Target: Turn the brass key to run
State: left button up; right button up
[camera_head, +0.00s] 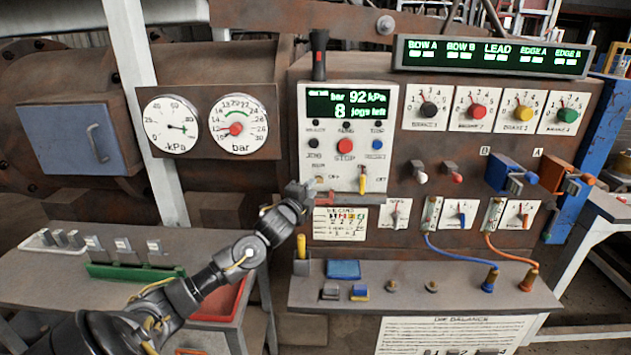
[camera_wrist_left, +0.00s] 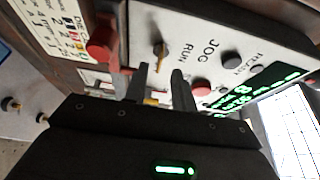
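The brass key (camera_wrist_left: 160,48) stands in the panel face beside the RUN and JOG lettering in the left wrist view. My left gripper (camera_wrist_left: 163,75) shows there with its two dark fingers apart and an empty gap between the tips. The key is just beyond the tips and apart from them. A small yellow piece shows low between the fingers; I cannot tell what it is. In the head view my left gripper (camera_head: 302,192) is at the lower left corner of the white control panel (camera_head: 381,120), close to the RUN marking. The key is hard to make out there.
The panel carries a red STOP button (camera_head: 345,146) and a yellow-handled lever (camera_head: 362,180). A red knob (camera_wrist_left: 100,45) is near the key in the wrist view. Below is a grey shelf (camera_head: 400,296) with small blocks. A red tray (camera_head: 220,302) lies left of it.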

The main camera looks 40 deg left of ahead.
pick_arm(q)
jog(key=shift+p+x, duration=0.35)
jog(key=shift+x, duration=1.4)
grip_shut()
